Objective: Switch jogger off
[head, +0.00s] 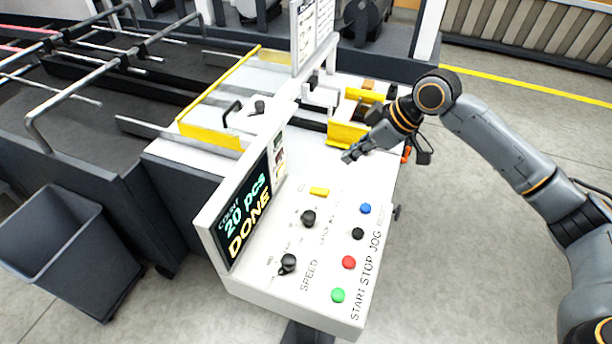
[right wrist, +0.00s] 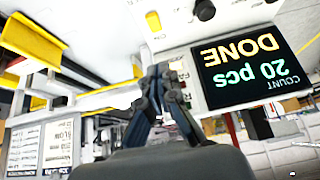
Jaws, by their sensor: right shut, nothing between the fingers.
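The white control panel (head: 325,235) carries two black knobs, an upper one (head: 308,217) and a lower one (head: 287,263) near the word SPEED. A small yellow piece (head: 319,191) sits above the upper knob. I cannot read which control is labelled for the jogger, nor its setting. My right gripper (head: 352,155) is shut and empty, above the machine's white top beyond the controls, apart from them. Its closed fingers (right wrist: 160,75) also show in the right wrist view. My left gripper is in neither view.
A display (head: 245,210) reading "COUNT 20 pcs DONE" stands upright left of the controls. Blue (head: 365,209), black (head: 358,233), red (head: 349,262) and green (head: 338,295) buttons line the right side. Yellow guides (head: 347,134) stand behind the gripper. A grey bin (head: 65,250) is at left.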

